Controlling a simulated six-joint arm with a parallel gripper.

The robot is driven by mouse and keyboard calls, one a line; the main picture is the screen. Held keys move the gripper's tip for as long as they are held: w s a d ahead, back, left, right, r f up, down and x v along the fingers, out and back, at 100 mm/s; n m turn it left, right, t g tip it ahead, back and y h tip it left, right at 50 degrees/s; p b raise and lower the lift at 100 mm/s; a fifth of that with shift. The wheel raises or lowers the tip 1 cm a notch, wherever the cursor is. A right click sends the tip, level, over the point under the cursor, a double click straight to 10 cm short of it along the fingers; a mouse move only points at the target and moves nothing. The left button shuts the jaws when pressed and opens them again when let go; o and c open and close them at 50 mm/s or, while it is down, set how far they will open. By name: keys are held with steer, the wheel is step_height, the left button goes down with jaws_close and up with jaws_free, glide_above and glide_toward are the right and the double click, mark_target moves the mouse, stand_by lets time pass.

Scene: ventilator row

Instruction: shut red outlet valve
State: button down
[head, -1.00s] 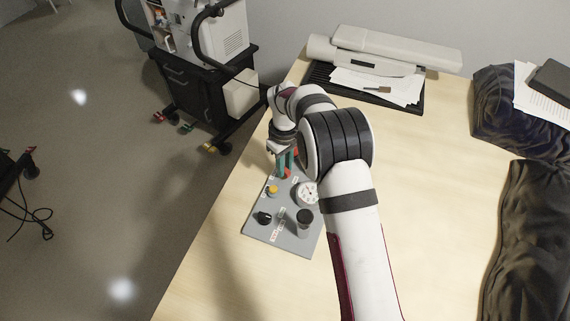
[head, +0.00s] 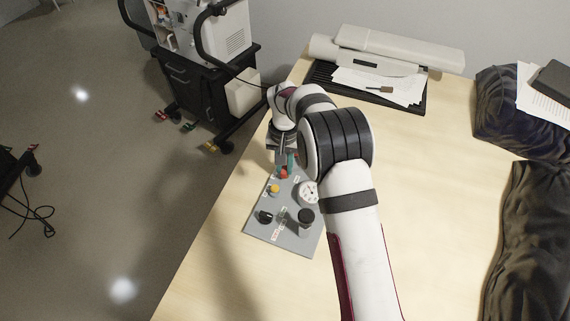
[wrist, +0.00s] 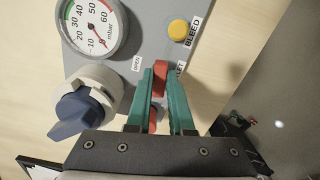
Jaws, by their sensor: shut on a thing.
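The red outlet valve handle (wrist: 160,68) sits between the two teal fingers of my gripper (wrist: 160,78) in the wrist view. My gripper is shut on it. The handle's red shows beyond the fingertips and again nearer the palm; its middle is partly hidden. An "OPEN" label (wrist: 136,64) is left of the fingertips, and a partly covered label ending in "LET" is on the right. In the head view, the red valve (head: 283,173) shows just below my gripper (head: 289,161), at the far end of the grey panel (head: 259,235).
A yellow bleed button (wrist: 178,29), a round mbar gauge (wrist: 92,25) and a blue knob (wrist: 80,113) on a pale base are close to the fingers. A black knob (head: 265,217) and a dark cylinder (head: 305,216) stand on the panel's near part.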

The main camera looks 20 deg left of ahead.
mark_target(284, 168)
steer(key=shift+a+m, duration=0.1)
steer(key=shift+m, duration=0.9)
steer(key=c, duration=0.8)
jaws_free()
step_height(284, 168, up, 16)
steer(key=shift+f, duration=0.1)
